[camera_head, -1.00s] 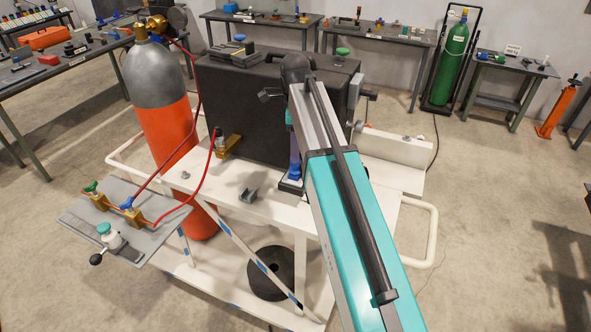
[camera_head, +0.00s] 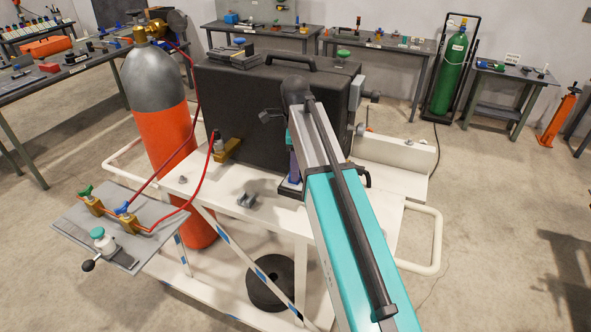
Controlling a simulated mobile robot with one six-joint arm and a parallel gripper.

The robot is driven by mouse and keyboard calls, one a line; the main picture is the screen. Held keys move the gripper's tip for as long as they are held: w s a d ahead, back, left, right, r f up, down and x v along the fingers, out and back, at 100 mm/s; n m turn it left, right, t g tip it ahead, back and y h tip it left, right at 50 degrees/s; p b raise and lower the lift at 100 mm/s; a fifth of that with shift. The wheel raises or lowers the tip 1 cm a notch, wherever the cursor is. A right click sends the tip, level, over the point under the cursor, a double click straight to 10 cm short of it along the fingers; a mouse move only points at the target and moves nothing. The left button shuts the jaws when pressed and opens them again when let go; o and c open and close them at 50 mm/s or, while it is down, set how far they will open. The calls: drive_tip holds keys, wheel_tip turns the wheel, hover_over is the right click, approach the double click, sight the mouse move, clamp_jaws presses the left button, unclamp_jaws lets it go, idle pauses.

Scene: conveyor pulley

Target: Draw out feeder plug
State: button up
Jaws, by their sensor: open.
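My gripper (camera_head: 270,115) shows as a small dark shape at the left of my arm's end, in front of the large black case (camera_head: 240,85). It is open and seems to hold nothing. No part is plainly marked as the feeder plug. A grey fitting with a dark top (camera_head: 217,142) stands upright at a brass bracket (camera_head: 227,151) by the case's lower left, with a red hose close to it. My gripper is above and right of this fitting, apart from it in the picture. My arm hides part of the case front and a blue-purple part below it.
The case stands on a white cart (camera_head: 185,188). An orange-and-grey cylinder (camera_head: 155,85) stands at its left. Red hoses run to a grey side plate (camera_head: 75,222) with valves. A small grey bracket (camera_head: 248,199) sits on the cart top.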

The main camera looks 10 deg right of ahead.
drive_tip(key=shift+c, duration=0.4)
clamp_jaws()
drive_tip(key=shift+r+p, duration=0.7)
drive_tip(key=shift+r, duration=0.1)
idle(0.8)
drive_tip(key=shift+r+p, duration=2.6)
drive_tip(key=shift+r, duration=1.3)
